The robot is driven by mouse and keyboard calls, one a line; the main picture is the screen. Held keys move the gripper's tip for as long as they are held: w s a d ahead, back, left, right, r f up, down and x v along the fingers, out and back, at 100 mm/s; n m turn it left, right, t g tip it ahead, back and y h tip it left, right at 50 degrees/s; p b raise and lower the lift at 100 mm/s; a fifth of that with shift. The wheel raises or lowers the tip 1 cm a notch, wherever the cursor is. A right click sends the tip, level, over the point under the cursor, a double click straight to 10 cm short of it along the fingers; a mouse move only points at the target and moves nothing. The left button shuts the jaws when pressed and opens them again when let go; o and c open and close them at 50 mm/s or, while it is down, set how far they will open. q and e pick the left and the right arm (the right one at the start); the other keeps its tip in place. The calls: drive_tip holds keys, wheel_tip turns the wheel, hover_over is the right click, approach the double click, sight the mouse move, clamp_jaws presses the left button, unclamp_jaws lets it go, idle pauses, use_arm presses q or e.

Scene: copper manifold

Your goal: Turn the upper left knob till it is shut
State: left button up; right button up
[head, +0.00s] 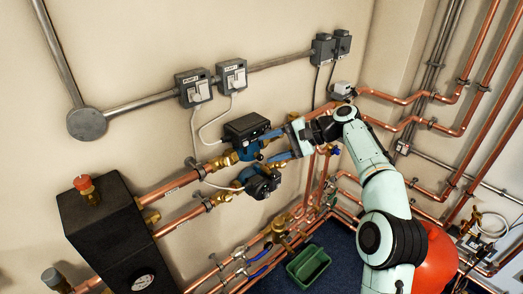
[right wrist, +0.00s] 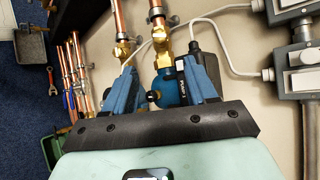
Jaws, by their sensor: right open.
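The upper pump (head: 243,128) is on the wall, with a black box on a blue body and brass fittings (head: 220,162) on its left. My right gripper (head: 267,148) comes from the right and is open, its blue fingers at the pump's right side. In the right wrist view the fingers (right wrist: 158,68) stand on either side of the blue pump body (right wrist: 166,88). A small dark round part (right wrist: 153,96) shows between them. I cannot tell which part is the upper left knob, or whether the fingers touch anything. My left gripper is not in view.
A lower pump (head: 260,184) sits just below. A black box-shaped manifold (head: 103,222) with a red cap (head: 84,184) is at the left. Grey switches (head: 194,87) and cables are above. A green crate (head: 308,264) stands on the blue floor, and copper pipes run along the right.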

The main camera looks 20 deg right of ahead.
idle(0.3)
drive_tip(key=d+f+m+t+h+b, duration=0.2)
drive_tip(key=d+f+h+b, duration=0.3)
drive_tip(key=f, duration=0.6)
drive_tip(key=n+t+b, duration=0.9)
drive_tip(key=n, duration=0.7)
approach(228, 162)
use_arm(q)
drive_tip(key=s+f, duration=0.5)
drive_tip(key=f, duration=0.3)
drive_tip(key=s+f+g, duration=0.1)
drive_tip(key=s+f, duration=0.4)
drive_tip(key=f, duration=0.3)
use_arm(e)
drive_tip(key=shift+y, duration=0.3)
drive_tip(key=x, duration=0.8)
drive_tip(key=shift+w+d+f, duration=0.1)
drive_tip(key=shift+w+f, duration=0.05)
drive_tip(key=shift+w, duration=0.05)
